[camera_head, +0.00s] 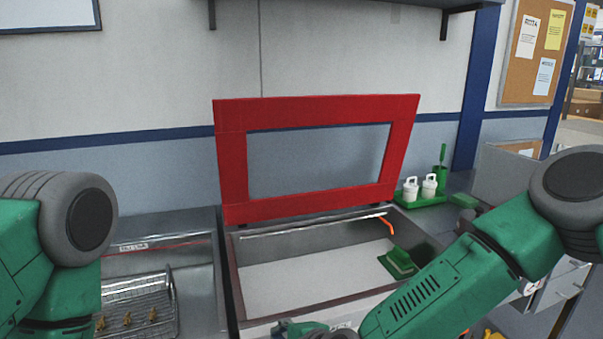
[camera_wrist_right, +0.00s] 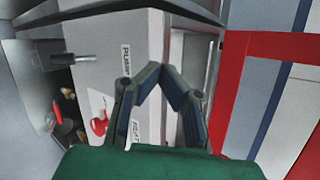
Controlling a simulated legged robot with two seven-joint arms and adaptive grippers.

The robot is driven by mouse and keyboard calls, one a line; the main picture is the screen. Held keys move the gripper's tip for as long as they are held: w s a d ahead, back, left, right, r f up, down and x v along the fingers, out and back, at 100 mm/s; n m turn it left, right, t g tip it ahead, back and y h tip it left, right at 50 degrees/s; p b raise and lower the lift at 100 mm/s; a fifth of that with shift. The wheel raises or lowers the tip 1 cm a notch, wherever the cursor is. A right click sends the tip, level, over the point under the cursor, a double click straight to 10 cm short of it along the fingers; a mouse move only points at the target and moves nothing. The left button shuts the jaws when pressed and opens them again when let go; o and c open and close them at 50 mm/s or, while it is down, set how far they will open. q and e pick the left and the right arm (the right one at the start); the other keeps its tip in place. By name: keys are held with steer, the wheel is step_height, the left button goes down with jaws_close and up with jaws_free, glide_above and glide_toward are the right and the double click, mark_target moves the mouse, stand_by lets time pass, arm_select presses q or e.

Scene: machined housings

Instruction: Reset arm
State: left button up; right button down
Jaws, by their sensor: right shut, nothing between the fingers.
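My right arm crosses the lower right of the head view, and its gripper (camera_head: 300,329) shows only in part at the bottom edge, by the front rim of an open metal basin. In the right wrist view the two dark fingers of the right gripper (camera_wrist_right: 160,72) meet at their tips, shut and empty. In front of them is a white panel (camera_wrist_right: 138,25) with printed labels. Of my left arm only green and grey links show at the left; the left gripper is out of view.
A red-framed lid (camera_head: 231,165) with a window stands raised behind the basin (camera_head: 300,272). A green block (camera_head: 398,263) lies inside it. A wire basket (camera_head: 165,310) with small brass parts is at left. White bottles (camera_head: 410,189) stand in a green tray at right.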

steer(key=s+d+f+n+g+h+b, duration=0.15)
steer(key=s+d+f+n, duration=0.25)
steer(key=s+d+f, duration=0.5)
steer(key=s+d+f+n+g+h+b, duration=0.1)
steer(key=s+d+f+n+g+b, duration=0.25)
steer(key=s+f, duration=0.45)
steer(key=s+d+f+n+g+h+b, duration=0.1)
steer(key=s+d+f+n, duration=0.1)
steer(key=d, duration=0.4)
steer(key=s+d+f+n+g+h+b, duration=0.1)
steer(key=s+d+f+n+h, duration=0.1)
steer(key=s+d, duration=0.4)
steer(key=s+d+f+n+g+h+b, duration=0.1)
steer(key=s+d+f+n, duration=0.3)
steer(key=d, duration=0.4)
steer(key=shift+s+f, duration=0.3)
steer(key=shift+s, duration=0.3)
steer(key=shift+w+h, duration=0.15)
steer(key=shift+h, duration=0.1)
